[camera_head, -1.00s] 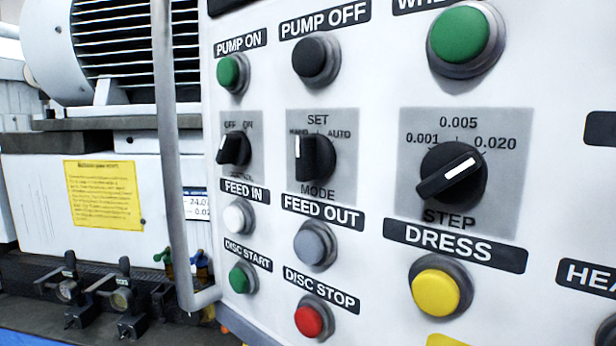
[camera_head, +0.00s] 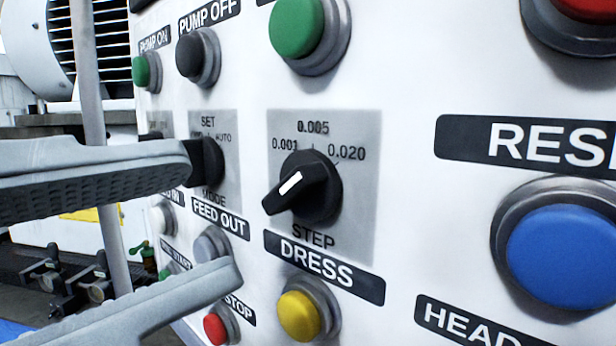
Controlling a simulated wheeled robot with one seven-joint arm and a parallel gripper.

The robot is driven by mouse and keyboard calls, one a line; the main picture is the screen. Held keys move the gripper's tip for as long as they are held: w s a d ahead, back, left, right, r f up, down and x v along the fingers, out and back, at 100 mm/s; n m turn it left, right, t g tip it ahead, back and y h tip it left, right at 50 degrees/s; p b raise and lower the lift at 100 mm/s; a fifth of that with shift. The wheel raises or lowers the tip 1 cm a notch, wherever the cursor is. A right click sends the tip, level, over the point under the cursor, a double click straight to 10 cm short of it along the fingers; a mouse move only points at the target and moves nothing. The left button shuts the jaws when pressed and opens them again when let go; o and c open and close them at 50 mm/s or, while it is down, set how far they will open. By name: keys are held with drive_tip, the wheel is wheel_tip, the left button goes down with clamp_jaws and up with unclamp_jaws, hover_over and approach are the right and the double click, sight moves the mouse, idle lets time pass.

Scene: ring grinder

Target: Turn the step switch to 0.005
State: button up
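The step switch (camera_head: 303,188) is a black rotary knob with a white mark, on a grey plate labelled STEP. Its bar lies diagonally, from lower left to upper right, in line with the 0.020 label (camera_head: 347,153). The 0.005 label (camera_head: 313,128) is above the knob and 0.001 is at its upper left. My gripper (camera_head: 213,216) is open and empty, left of the step switch and in front of the panel. Its upper finger covers part of the mode switch (camera_head: 208,162); its lower finger is below left of the knob. I see no contact with the step switch.
Green (camera_head: 297,27), yellow (camera_head: 299,316) and large blue (camera_head: 565,255) buttons stand out from the panel around the switch. A grey vertical bar (camera_head: 88,80) stands at the left.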

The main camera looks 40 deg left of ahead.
sight(283, 192)
drive_tip(key=shift+w+p, duration=0.65)
drive_tip(key=shift+w, duration=2.1)
clamp_jaws()
